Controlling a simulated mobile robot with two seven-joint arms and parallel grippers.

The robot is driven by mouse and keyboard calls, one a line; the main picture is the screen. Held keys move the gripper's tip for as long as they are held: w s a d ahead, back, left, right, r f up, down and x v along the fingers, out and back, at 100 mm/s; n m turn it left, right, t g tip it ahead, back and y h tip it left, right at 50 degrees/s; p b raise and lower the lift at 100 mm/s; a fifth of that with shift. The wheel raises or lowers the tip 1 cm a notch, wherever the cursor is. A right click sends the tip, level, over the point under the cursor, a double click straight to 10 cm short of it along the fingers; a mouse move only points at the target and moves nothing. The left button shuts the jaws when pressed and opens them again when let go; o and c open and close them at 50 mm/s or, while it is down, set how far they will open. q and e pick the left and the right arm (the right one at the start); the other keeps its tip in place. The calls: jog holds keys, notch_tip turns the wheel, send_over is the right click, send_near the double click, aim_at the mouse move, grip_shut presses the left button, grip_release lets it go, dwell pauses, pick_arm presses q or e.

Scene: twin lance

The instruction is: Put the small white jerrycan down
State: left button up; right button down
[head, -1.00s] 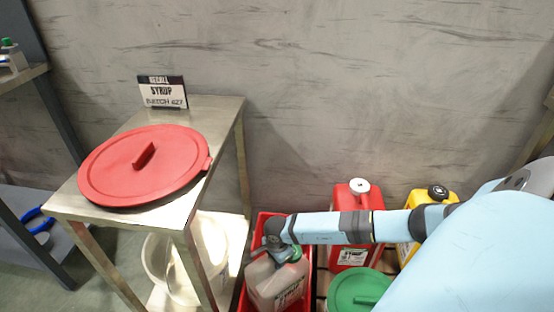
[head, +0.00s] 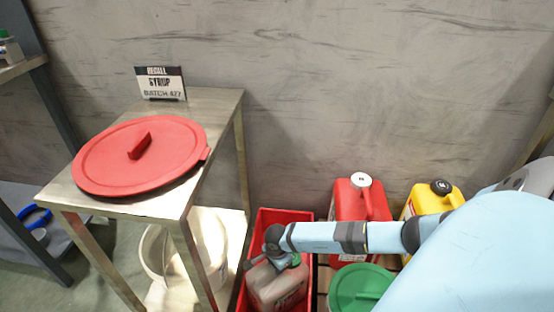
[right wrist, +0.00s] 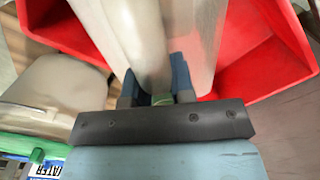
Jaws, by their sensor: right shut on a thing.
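The small white jerrycan (head: 278,287) looks greyish and translucent, with a green part at its top. It is inside the red crate (head: 305,214), slightly tilted, with its lower part hidden. My right gripper (head: 284,260) is shut on its top. In the right wrist view the pale jerrycan (right wrist: 160,35) stretches away from the fingers (right wrist: 158,92), with red crate walls (right wrist: 265,55) on both sides. Whether its base touches the crate floor cannot be seen. My left gripper is not in view.
A red jerrycan (head: 350,205) and a yellow one (head: 421,203) stand right of the crate, with a green lid (head: 360,283) in front. A steel stand (head: 215,112) on the left bears a red lid (head: 105,165) and a sign (head: 161,84).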

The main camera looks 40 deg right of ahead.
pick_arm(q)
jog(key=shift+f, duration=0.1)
pick_arm(e)
jog(key=shift+w, duration=0.1)
jog(key=c, duration=1)
grip_release()
jog(key=shift+r, duration=0.4)
notch_tip(320, 180, up, 5)
jog(key=p, duration=0.2)
jog(key=shift+d+p, duration=0.1)
jog(key=shift+p, duration=0.25)
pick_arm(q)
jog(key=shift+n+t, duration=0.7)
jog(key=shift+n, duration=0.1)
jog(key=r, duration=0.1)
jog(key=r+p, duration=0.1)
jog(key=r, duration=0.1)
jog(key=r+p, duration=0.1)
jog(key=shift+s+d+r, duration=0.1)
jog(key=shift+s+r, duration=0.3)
pick_arm(e)
notch_tip(320, 180, up, 6)
jog(key=shift+r, duration=0.2)
